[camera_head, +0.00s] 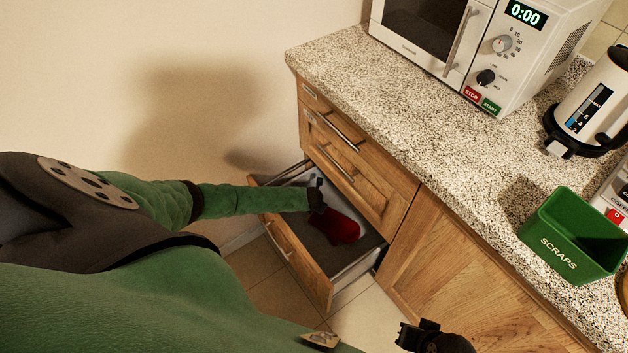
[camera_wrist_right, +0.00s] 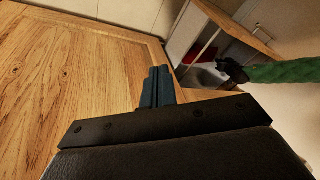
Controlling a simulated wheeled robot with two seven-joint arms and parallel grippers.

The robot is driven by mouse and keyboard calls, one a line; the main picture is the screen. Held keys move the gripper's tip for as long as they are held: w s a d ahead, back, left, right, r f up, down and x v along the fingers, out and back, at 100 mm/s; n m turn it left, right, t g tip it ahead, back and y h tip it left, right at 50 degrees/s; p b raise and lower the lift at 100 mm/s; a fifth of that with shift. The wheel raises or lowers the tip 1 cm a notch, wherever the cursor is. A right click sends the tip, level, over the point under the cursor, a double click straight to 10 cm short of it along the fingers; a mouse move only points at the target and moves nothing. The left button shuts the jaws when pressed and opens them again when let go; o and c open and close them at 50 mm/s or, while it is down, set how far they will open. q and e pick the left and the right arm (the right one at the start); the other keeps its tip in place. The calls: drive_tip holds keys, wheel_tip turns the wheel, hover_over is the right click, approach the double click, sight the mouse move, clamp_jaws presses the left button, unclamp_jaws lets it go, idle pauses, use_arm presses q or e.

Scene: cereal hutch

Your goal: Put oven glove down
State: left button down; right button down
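The red oven glove (camera_head: 338,226) lies in the open drawer (camera_head: 298,262), on its grey bottom. My left gripper (camera_head: 320,196) is inside the drawer at the glove's upper left end. Its dark fingertips look spread apart, one close against the glove; whether they touch it is hard to see.
Above the open drawer are closed drawers (camera_head: 345,150) under a speckled worktop (camera_head: 400,110). On the worktop stand a white microwave (camera_head: 480,40), a kettle (camera_head: 590,105) and a green SCRAPS bin (camera_head: 565,245). The drawer juts out over the tiled floor (camera_head: 265,268).

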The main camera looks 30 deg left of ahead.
use_arm(q)
drive_tip(key=shift+f, duration=0.15)
use_arm(e)
drive_tip(key=shift+f, duration=0.2)
use_arm(q)
drive_tip(key=shift+f+b, duration=0.2)
drive_tip(key=shift+b, duration=0.15)
use_arm(e)
drive_tip(key=shift+w+a+f, duration=0.2)
drive_tip(key=shift+a+f, duration=0.3)
drive_tip(key=shift+f, duration=0.05)
use_arm(q)
drive_tip(key=shift+f, duration=0.15)
use_arm(e)
drive_tip(key=shift+w+a, duration=0.2)
use_arm(q)
drive_tip(key=shift+f+b, duration=0.1)
drive_tip(key=shift+b, duration=0.25)
use_arm(e)
drive_tip(key=shift+a+f+y, duration=0.25)
drive_tip(key=shift+a+y, duration=0.05)
drive_tip(key=shift+a, duration=0.1)
use_arm(q)
drive_tip(key=c, duration=1.5)
unclamp_jaws()
use_arm(e)
drive_tip(key=shift+s+f, duration=0.1)
drive_tip(key=shift+s, duration=0.1)
drive_tip(key=shift+d, duration=0.1)
